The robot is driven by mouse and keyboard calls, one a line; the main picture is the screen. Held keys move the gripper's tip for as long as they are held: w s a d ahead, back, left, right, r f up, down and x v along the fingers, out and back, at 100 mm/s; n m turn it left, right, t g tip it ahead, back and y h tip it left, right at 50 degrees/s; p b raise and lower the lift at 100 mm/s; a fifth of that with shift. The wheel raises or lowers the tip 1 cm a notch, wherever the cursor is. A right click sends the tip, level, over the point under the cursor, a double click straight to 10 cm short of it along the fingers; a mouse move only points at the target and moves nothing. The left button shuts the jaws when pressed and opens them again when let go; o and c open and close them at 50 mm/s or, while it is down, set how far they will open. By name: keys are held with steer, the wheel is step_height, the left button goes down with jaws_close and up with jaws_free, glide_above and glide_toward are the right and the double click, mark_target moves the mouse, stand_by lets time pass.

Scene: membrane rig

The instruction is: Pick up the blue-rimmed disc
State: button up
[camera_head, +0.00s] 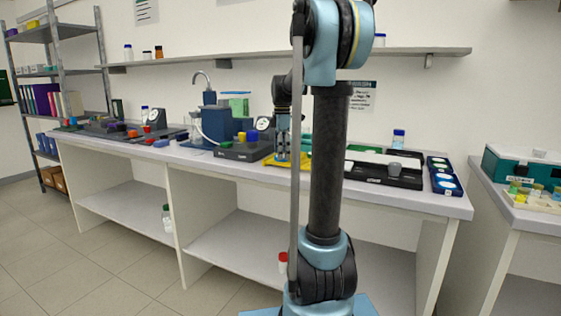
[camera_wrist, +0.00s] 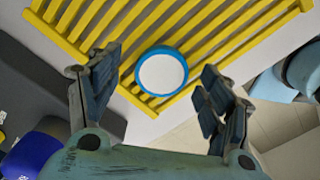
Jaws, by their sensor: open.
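The blue-rimmed disc (camera_wrist: 162,73) has a white face and a blue ring. In the wrist view it lies on a yellow slatted rack (camera_wrist: 216,42), near the rack's edge. My gripper (camera_wrist: 158,90) is open, with one dark-padded finger on each side of the disc in the picture and nothing between the pads. I cannot tell how far the fingers are above it. In the head view my gripper (camera_head: 282,158) points down over the yellow rack (camera_head: 287,162), and the disc cannot be made out there.
A dark device with blue and yellow knobs (camera_head: 246,148) stands left of the rack. A black tray (camera_head: 384,170) and blue cases with white discs (camera_head: 445,183) lie to the right on the bench (camera_head: 440,203). A shelf (camera_head: 250,58) runs along the wall.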

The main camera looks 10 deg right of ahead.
steer(key=shift+f, duration=0.3)
steer(key=shift+c, duration=0.2)
steer(key=c, duration=1)
steer(key=shift+c, duration=0.2)
step_height(320, 180, up, 10)
